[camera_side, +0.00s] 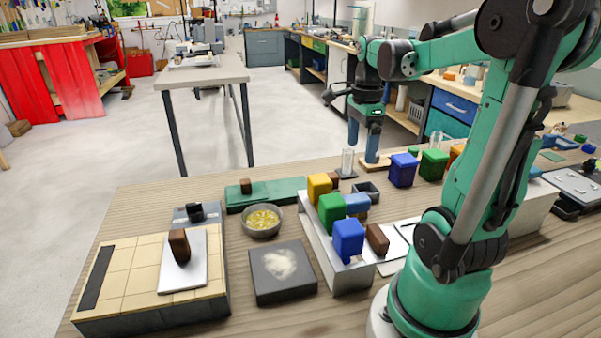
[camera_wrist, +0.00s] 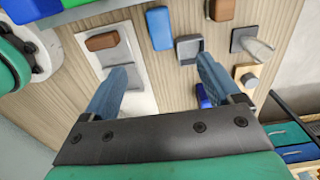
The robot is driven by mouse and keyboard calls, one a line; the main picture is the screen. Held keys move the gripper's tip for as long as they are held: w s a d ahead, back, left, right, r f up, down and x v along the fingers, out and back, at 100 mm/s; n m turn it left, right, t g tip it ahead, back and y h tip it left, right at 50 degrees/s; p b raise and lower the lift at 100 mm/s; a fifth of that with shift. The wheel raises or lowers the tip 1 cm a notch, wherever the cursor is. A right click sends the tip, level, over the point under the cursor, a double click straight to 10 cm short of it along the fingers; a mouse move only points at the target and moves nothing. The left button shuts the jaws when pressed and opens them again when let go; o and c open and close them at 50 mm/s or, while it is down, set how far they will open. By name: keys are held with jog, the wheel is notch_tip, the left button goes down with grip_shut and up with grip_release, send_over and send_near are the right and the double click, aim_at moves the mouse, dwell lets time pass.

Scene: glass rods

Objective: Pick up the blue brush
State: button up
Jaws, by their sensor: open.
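No blue thing shows clear bristles, so I cannot tell which is the brush. A large bright-blue block-shaped piece (camera_side: 348,238) stands at the near end of the grey raised rack. A paler blue piece (camera_side: 357,203) sits farther back beside the rack. A dark-blue piece (camera_side: 403,170) stands right of my gripper (camera_side: 362,152). In the wrist view, a blue rounded piece (camera_wrist: 160,28) lies beyond my open, empty gripper (camera_wrist: 162,72). A dark-blue piece (camera_wrist: 203,95) is partly hidden behind the right finger. My gripper points down above the bench's far side, apart from these pieces.
Yellow (camera_side: 319,186) and green (camera_side: 331,210) pieces share the rack. A glass cylinder (camera_side: 347,162) stands close to my fingers. A small dark tray (camera_side: 367,191), a bowl of yellow bits (camera_side: 262,220) and a dark slab (camera_side: 282,272) are nearby.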

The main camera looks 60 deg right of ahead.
aim_at(355, 198)
notch_tip(355, 198, down, 13)
jog(key=shift+f, duration=0.1)
dwell(0.5)
grip_shut()
jog(key=shift+r, duration=0.2)
notch_tip(355, 198, up, 20)
jog(key=shift+f, duration=0.15)
dwell(0.6)
